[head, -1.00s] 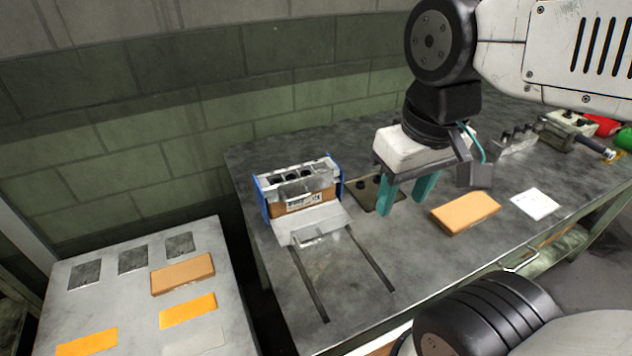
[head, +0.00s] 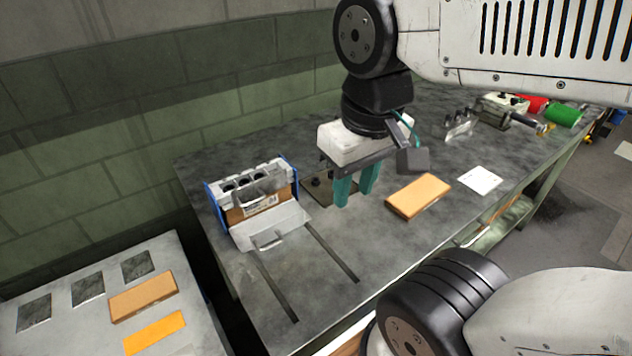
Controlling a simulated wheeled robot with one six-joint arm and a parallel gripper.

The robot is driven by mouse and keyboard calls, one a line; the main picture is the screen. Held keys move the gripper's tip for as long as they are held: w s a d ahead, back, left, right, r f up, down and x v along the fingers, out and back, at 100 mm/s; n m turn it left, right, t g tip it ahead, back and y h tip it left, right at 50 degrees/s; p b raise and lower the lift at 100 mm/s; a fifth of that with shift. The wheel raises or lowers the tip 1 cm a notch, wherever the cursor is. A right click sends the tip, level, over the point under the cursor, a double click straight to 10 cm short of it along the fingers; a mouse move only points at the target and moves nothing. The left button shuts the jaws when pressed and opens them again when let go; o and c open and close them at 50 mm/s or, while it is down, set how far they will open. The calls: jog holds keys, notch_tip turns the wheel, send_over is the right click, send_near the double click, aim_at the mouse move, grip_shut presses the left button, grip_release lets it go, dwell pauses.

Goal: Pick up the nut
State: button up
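My gripper (head: 353,199) hangs over the table with its two teal fingers pointing down. A narrow gap shows between the fingers, and I see nothing held in it. A dark plate (head: 340,194) with small dark round pieces (head: 316,182) on it lies just left of and behind the fingers, partly hidden by them. I cannot tell whether one of these pieces is the nut; no nut is clearly recognisable. Whether the fingertips touch the table or plate is unclear.
A blue-sided box fixture (head: 212,205) with a metal flap stands left of my gripper. An orange-brown block (head: 418,196) and white card (head: 480,180) lie to the right. Metal fixtures (head: 460,126) and a green cylinder (head: 563,115) stand farther right. The table front is clear beyond two dark slots.

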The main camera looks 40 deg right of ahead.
jog(key=w+d+f+m+g, duration=0.25)
jog(key=w+d+f, duration=0.2)
jog(key=w, duration=0.55)
jog(key=m+t, duration=0.1)
jog(key=m, duration=0.2)
send_over(316, 179)
notch_tip(316, 179, down, 9)
jog(key=shift+s, duration=0.1)
jog(key=shift+f+m, duration=0.1)
jog(key=shift+m, duration=0.15)
notch_tip(316, 179, down, 8)
jog(key=shift+r, duration=0.25)
grip_shut()
